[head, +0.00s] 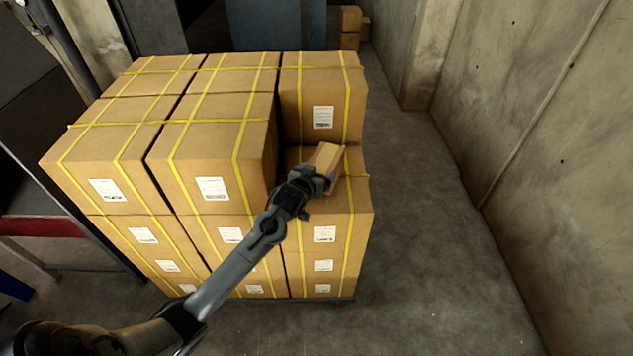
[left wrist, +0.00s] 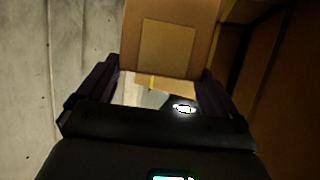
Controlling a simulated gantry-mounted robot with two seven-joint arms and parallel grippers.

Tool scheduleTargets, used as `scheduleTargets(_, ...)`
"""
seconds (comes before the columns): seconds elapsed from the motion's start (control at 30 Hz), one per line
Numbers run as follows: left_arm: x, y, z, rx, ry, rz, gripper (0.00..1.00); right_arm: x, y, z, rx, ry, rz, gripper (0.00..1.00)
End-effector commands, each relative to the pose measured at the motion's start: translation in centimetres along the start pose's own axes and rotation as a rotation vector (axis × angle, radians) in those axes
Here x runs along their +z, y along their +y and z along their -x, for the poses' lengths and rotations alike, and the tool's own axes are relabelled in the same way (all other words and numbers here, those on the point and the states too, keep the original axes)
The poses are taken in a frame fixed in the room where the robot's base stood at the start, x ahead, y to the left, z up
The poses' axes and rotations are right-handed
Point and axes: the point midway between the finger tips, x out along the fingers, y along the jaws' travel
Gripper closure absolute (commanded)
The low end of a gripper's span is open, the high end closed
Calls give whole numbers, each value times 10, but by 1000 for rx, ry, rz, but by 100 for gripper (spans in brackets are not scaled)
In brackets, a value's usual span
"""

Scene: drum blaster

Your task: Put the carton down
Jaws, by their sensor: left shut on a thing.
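My left gripper (head: 318,180) is shut on a small brown carton (head: 325,157) at the right front of the box stack. The carton is tilted in the head view, over the lower top of the front right column (head: 357,192). I cannot tell whether it touches that top. In the left wrist view the carton (left wrist: 168,40) sits between the dark fingers of the gripper (left wrist: 155,85), with a lighter square panel facing the camera. My right gripper is not in view.
Tall strapped boxes (head: 215,139) stand left of the carton, and another tall box (head: 322,100) stands behind it. A concrete wall (head: 540,130) is at the right, with bare floor (head: 430,240) between. A red-edged rack (head: 45,226) is at the left.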

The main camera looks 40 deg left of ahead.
Motion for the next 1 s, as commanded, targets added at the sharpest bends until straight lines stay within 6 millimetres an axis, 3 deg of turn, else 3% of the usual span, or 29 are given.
scheduleTargets(0.3,29,0,-12,-1,3,0,92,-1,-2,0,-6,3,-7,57)
scheduleTargets(0.77,34,0,-14,0,5,1,92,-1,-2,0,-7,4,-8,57)
scheduleTargets(0.8,37,0,-14,-1,-2,-1,1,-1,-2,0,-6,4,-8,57)
scheduleTargets(1.0,37,0,-14,-1,-2,-1,0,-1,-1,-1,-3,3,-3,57)
